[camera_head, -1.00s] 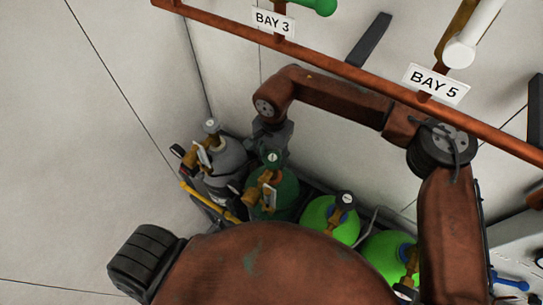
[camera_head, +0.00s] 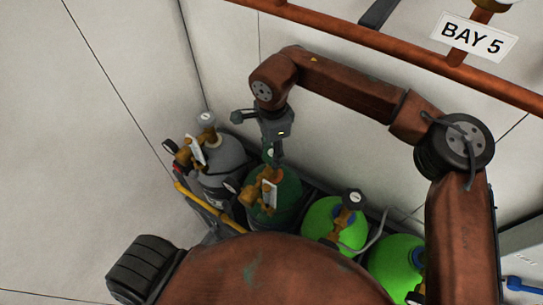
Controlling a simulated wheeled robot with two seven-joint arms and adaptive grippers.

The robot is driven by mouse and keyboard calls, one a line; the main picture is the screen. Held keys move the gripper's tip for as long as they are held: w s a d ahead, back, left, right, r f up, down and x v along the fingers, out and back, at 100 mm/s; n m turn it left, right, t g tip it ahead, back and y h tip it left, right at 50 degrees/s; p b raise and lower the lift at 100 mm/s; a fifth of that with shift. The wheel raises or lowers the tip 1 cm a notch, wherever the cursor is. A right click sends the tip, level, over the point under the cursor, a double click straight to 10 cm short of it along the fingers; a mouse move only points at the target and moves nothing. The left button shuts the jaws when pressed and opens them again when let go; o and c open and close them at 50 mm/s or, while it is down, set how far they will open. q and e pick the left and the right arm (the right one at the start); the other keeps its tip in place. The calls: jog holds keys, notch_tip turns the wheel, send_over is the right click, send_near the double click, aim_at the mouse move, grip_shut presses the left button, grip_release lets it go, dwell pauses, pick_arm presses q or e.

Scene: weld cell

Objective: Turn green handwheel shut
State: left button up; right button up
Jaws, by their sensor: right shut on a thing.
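A dark green gas cylinder (camera_head: 288,190) stands in the row along the wall, with a brass regulator (camera_head: 262,192) and a white tag at its top. The green handwheel (camera_head: 267,156) shows as a small patch at the cylinder's top, mostly hidden by my right gripper and the gauge. My right gripper (camera_head: 278,155) points down over this cylinder, its fingers shut on the handwheel. The exact contact is too small to see. My left gripper is not in view.
A grey cylinder (camera_head: 222,165) with a gauge stands to the left, and bright green cylinders (camera_head: 325,215) stand to the right. A yellow bar (camera_head: 205,207) runs along the rack's front. A brown rail with a BAY 5 sign (camera_head: 472,36) crosses above my right arm.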

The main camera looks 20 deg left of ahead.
jog(key=m+b, duration=0.2)
jog(key=m, duration=0.1)
jog(key=shift+w+a+f+m, duration=0.1)
jog(key=shift+m, duration=0.2)
jog(key=m+b, duration=0.2)
jog(key=m, duration=0.2)
jog(key=shift+m, duration=0.3)
jog(key=m+b, duration=0.1)
jog(key=m, duration=0.3)
jog(key=shift+w+b, duration=0.15)
jog(key=shift+b, duration=0.15)
jog(key=shift+m+b, duration=0.4)
jog(key=shift+m, duration=1.7)
jog(key=o, duration=1.2)
jog(key=shift+c, duration=0.2)
